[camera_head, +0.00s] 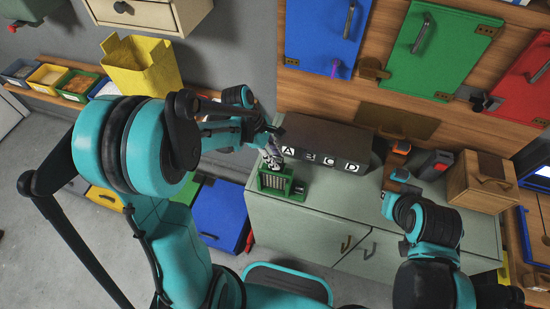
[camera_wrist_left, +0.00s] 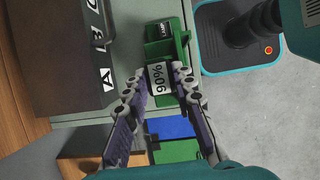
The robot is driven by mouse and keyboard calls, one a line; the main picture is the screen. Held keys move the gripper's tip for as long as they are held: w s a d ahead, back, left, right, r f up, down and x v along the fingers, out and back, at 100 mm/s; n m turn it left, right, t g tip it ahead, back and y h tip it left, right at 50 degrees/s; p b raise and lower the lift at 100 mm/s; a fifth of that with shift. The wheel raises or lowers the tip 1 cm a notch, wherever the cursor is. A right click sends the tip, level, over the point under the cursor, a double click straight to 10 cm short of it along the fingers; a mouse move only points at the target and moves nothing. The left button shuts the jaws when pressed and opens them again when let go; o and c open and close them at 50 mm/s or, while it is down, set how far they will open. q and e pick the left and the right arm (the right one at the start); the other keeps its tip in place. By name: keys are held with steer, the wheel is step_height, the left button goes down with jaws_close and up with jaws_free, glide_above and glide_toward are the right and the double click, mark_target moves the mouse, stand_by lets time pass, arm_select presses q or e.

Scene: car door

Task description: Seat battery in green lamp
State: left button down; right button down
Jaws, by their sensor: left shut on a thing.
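The green lamp (camera_head: 276,181) stands near the left end of the grey-green cabinet top, with a light grille on its front. In the left wrist view the lamp (camera_wrist_left: 163,37) carries a dark "LAMP" label. My left gripper (camera_head: 272,158) is right above the lamp in the head view. It is shut on the battery (camera_wrist_left: 159,78), a pale block marked "90%", between its two fingers. The battery overlaps the lamp in the wrist view; I cannot tell whether they touch. My right gripper (camera_head: 397,178) is over the right part of the cabinet top, its fingers unclear.
A dark box marked with letters (camera_head: 325,143) stands behind the lamp. A dark and red tool (camera_head: 435,165) and a wooden box (camera_head: 482,183) stand to the right. Blue, green and red doors hang on the wooden wall. The cabinet's front edge is close to the lamp.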

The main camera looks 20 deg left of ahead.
arm_select(q)
steer(key=shift+s+f+b, duration=0.1)
steer(key=shift+f+b, duration=0.55)
steer(key=shift+f, duration=0.05)
steer(key=c, duration=1.3)
jaws_free()
steer(key=shift+o, duration=0.2)
steer(key=shift+r, duration=0.2)
